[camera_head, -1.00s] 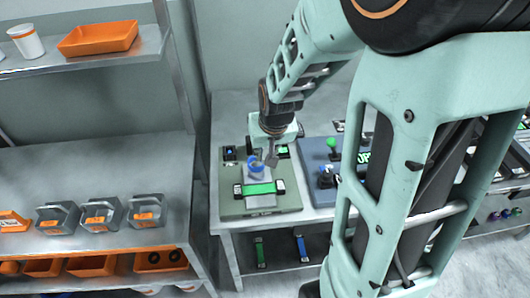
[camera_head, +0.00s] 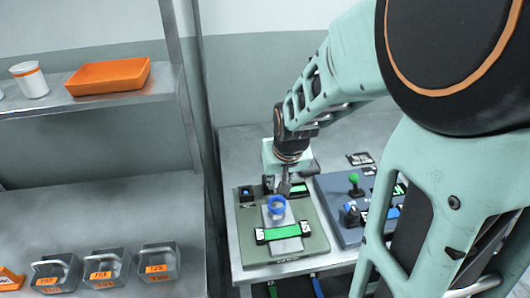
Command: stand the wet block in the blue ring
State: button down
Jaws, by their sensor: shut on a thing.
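The blue ring (camera_head: 276,205) sits on a light grey plate (camera_head: 267,219) on the green board (camera_head: 253,251), on the bench. My gripper (camera_head: 284,190) points down just behind and slightly right of the ring, close to it in the picture. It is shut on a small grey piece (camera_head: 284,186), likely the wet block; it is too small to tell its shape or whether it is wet. I cannot tell the height of the piece above the board. The inside of the ring looks pale, and I see no block standing in it.
A green bar with black ends (camera_head: 283,232) lies in front of the ring. A blue-grey board with a green-knobbed lever (camera_head: 354,180) is on the right. Grey handled containers (camera_head: 106,267) and an orange tray (camera_head: 109,77) are on left shelves.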

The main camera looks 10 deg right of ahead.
aim_at(277, 196)
jog(key=shift+f+b, duration=2.3)
jog(key=shift+f, duration=0.75)
jog(key=shift+s+f+b, duration=0.45)
jog(key=shift+f+b, duration=0.15)
jog(key=shift+b, duration=0.05)
jog(key=shift+s+f+b, duration=0.4)
jog(key=shift+f+b, duration=0.2)
jog(key=c, duration=1.8)
grip_release()
jog(key=shift+c, duration=0.2)
jog(key=shift+o, duration=0.6)
jog(key=shift+w+f, duration=0.5)
jog(key=shift+w, duration=0.2)
jog(key=shift+s+r, duration=0.1)
jog(key=shift+r, duration=0.3)
jog(key=shift+r, duration=0.1)
